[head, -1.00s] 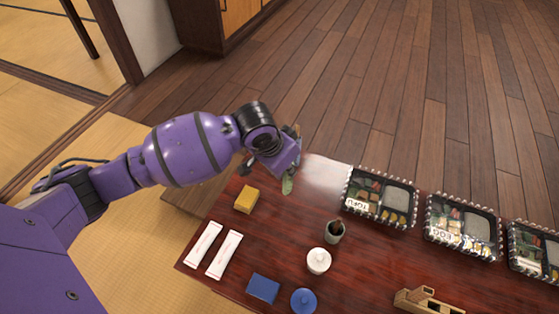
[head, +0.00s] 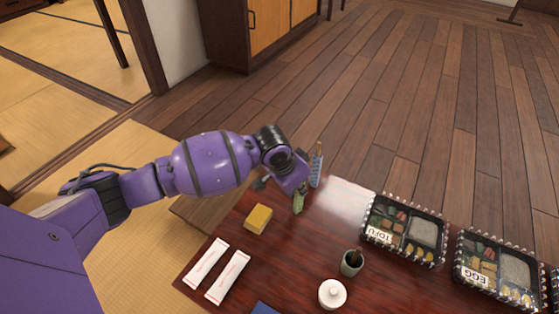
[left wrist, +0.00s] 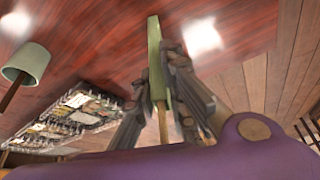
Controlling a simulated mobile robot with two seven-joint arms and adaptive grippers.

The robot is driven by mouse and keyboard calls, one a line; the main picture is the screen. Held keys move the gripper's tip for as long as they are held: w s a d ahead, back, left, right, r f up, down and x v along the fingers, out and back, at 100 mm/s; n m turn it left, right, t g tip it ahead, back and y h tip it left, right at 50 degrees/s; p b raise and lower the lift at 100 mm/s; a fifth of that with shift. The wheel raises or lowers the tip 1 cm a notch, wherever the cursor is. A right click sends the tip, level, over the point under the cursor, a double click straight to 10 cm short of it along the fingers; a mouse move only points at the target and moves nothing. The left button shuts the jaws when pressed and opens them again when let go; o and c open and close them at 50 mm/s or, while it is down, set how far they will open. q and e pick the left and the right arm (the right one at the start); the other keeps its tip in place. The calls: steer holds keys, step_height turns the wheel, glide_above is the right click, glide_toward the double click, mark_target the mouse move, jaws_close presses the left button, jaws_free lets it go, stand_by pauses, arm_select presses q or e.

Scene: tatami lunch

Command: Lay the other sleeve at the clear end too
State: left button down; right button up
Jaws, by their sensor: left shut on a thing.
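My left gripper (head: 303,184) is over the far left edge of the dark red table (head: 310,245). In the left wrist view the gripper (left wrist: 160,88) is shut on a slim green strip (left wrist: 154,55) with a pale wooden stick at its lower end. The strip's tip also shows below the gripper in the head view (head: 298,204); whether it touches the table I cannot tell. Two white paper sleeves, a left one (head: 206,263) and a right one (head: 228,277), lie side by side at the table's left end. My right gripper is out of view.
A yellow block (head: 258,218) lies between the gripper and the sleeves. A cup (head: 352,263) with a dark stick and a white lidded pot (head: 332,293) stand to the right. Lunch boxes marked TOFU (head: 405,228) and EGG (head: 500,268) line the far side. A blue block (head: 264,308) is cut off below.

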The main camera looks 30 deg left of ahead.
arm_select(q)
steer(key=shift+w+r, duration=0.1)
steer(key=c, duration=1.8)
jaws_free()
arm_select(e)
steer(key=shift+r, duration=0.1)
arm_select(q)
steer(key=p+v, duration=0.5)
steer(key=v, duration=0.7)
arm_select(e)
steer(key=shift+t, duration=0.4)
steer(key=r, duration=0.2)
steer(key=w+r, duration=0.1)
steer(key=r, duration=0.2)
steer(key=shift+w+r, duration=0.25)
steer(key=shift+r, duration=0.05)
